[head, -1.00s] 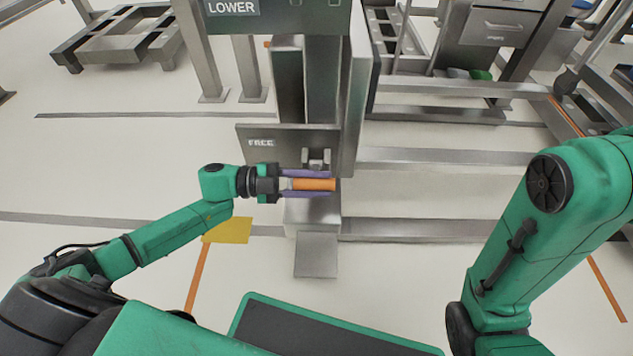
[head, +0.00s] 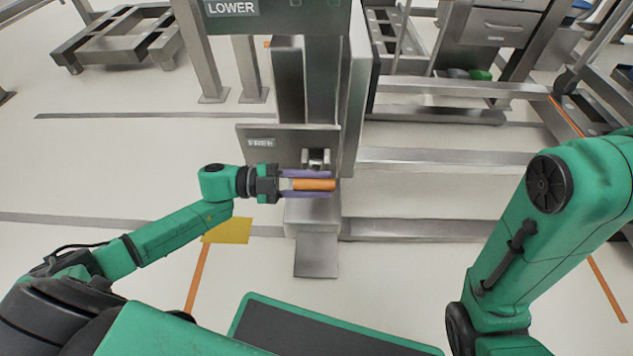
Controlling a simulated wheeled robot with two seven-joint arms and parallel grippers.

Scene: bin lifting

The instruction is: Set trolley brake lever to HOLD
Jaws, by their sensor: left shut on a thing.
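The brake lever (head: 314,185) has an orange grip and sits in front of a grey plate (head: 290,142) marked FREE at its left. A metal bracket shows just above the grip. My left gripper (head: 308,184) reaches in from the left, its purple fingers above and below the orange grip, shut on it. The HOLD marking is not visible; the lever and gripper lie in front of the plate's lower edge. My right arm stands at the right, and its gripper is out of the picture.
A metal column with a LOWER label (head: 231,8) rises behind the lever. A metal foot plate (head: 316,255) lies below it. A yellow floor patch (head: 228,231) is at left. A low metal frame (head: 115,38) stands at back left. Open floor lies between.

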